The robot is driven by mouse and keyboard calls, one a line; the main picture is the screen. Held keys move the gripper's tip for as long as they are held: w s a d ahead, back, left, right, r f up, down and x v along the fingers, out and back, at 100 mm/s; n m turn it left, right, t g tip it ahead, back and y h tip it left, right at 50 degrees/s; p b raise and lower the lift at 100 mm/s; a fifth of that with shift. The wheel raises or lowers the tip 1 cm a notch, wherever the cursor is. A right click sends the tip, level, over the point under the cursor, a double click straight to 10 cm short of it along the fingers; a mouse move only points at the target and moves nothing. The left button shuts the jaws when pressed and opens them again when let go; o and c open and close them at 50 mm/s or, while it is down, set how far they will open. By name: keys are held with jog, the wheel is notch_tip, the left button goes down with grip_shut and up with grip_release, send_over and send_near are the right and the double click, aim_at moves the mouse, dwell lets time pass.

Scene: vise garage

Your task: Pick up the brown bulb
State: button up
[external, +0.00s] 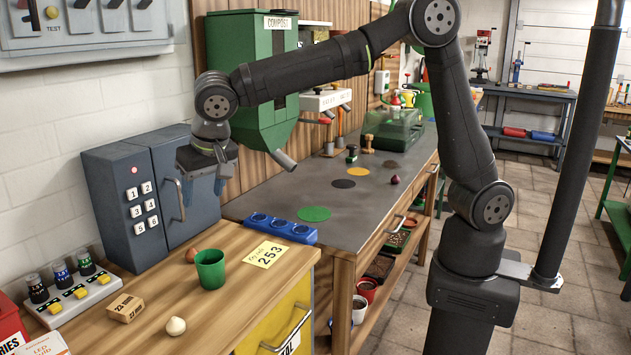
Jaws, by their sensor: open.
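A brown bulb (191,255) lies on the wooden bench (225,325), just behind and left of a green cup (210,269) that stands close to it. My gripper (203,190) hangs above the bench with its blue fingers pointing down. It is open, well above the brown bulb and apart from it. The fingers show in front of the grey keypad box. A cream bulb (176,326) lies nearer on the same bench.
A grey keypad box (135,205) stands behind the brown bulb. A button panel (75,295), a small wooden block (125,307) and a yellow 253 card (265,253) lie around. A blue tray (280,227) and a dark reddish bulb (394,179) are on the grey-topped bench.

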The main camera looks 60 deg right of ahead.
send_over(192, 248)
jog(key=s, duration=0.3)
notch_tip(192, 248, down, 11)
jog(key=shift+w+f, duration=0.1)
jog(key=shift+w+x, duration=0.15)
jog(key=shift+x, duration=1.25)
jog(key=shift+w+x, duration=0.15)
jog(key=shift+x, duration=1.25)
jog(key=shift+a, duration=0.25)
jog(key=shift+c, duration=0.5)
jog(key=c, duration=1)
